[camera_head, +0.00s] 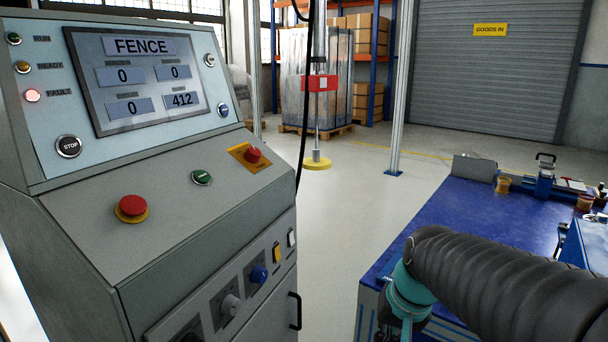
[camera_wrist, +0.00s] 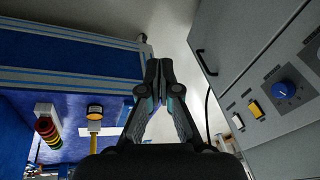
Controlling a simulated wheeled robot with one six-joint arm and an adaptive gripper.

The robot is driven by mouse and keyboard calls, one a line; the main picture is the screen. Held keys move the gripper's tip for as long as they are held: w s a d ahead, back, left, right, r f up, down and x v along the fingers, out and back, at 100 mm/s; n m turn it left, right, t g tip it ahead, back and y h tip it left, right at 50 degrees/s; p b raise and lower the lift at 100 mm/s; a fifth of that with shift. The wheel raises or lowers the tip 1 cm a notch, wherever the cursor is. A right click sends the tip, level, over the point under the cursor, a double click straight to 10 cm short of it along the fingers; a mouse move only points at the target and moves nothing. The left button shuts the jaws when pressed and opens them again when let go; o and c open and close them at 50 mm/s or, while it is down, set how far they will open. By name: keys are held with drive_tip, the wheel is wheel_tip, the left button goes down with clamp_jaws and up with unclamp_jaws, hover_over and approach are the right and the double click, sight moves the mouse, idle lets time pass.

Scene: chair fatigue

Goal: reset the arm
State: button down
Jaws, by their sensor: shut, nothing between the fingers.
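My gripper (camera_wrist: 158,72) is shut and empty in the wrist view, its two dark fingertips together. It hangs over the gap between a blue bench (camera_wrist: 65,55) on the left and a grey control cabinet (camera_wrist: 240,60) on the right, touching neither as far as I can see. In the head view my arm, in a black ribbed sleeve with a teal joint, reaches in from the lower right over the blue bench (camera_head: 480,212). My fingers cannot be made out there.
The control console (camera_head: 90,225) fills the left, with a screen (camera_head: 145,80) reading FENCE and 412, a lit red FAULT lamp (camera_head: 32,96) and red mushroom buttons. A cabinet handle (camera_head: 295,310) sticks out. Open floor (camera_head: 345,200) lies between console and bench.

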drive_tip(key=s+d+r+n+t+h, duration=0.1)
drive_tip(key=s+r+n+t, duration=0.1)
drive_tip(key=s, duration=0.9)
drive_tip(key=shift+d+n+t+h, duration=0.3)
drive_tip(key=shift+d, duration=0.05)
drive_tip(key=shift+r, duration=0.1)
idle(1.1)
